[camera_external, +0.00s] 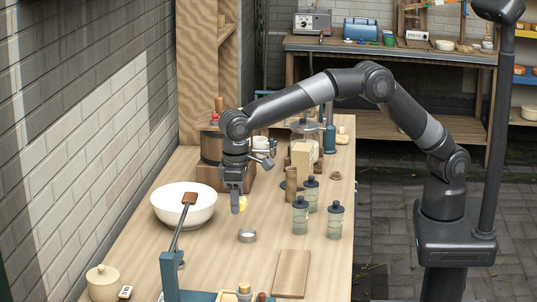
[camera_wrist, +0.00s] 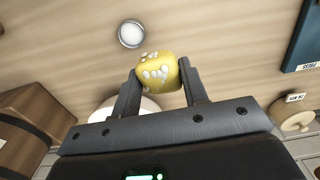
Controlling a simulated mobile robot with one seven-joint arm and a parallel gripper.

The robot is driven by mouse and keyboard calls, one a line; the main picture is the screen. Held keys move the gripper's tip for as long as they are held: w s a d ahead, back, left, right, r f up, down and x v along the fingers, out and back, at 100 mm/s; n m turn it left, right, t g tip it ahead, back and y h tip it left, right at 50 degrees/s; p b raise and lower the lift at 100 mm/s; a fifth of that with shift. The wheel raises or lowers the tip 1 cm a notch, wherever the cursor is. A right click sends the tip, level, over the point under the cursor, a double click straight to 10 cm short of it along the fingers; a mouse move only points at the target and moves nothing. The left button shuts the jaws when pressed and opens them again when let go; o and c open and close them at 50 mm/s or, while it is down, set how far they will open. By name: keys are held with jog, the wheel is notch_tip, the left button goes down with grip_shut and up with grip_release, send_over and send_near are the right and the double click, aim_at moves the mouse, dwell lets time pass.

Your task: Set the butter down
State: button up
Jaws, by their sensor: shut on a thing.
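The butter is a rounded yellow lump (camera_wrist: 157,72) with whitish patches, between the two fingers of my gripper (camera_wrist: 160,85) in the wrist view. In the external view my gripper (camera_external: 236,203) points down, and a bit of the yellow butter (camera_external: 243,204) shows beside its fingers. It appears held above the wooden table (camera_external: 190,262), just right of the large white bowl (camera_external: 172,205). The fingers are shut on it. Its height above the table is hard to judge.
A small metal ring or dish (camera_external: 247,236) lies near my gripper. Several dark-lidded jars (camera_external: 335,221) stand to the right, a wooden board (camera_external: 292,272) in front. A blue stand with a lever (camera_external: 172,272) and a cream lidded pot (camera_external: 103,282) are at the near end.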

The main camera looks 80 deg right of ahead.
send_over(235, 272)
notch_tip(235, 272, down, 7)
jog(key=shift+r, duration=0.1)
jog(key=shift+f, duration=2.05)
jog(key=shift+s+f, duration=0.1)
jog(key=shift+f, duration=0.05)
jog(key=o, duration=1)
jog(key=shift+c, duration=0.2)
notch_tip(235, 272, up, 12)
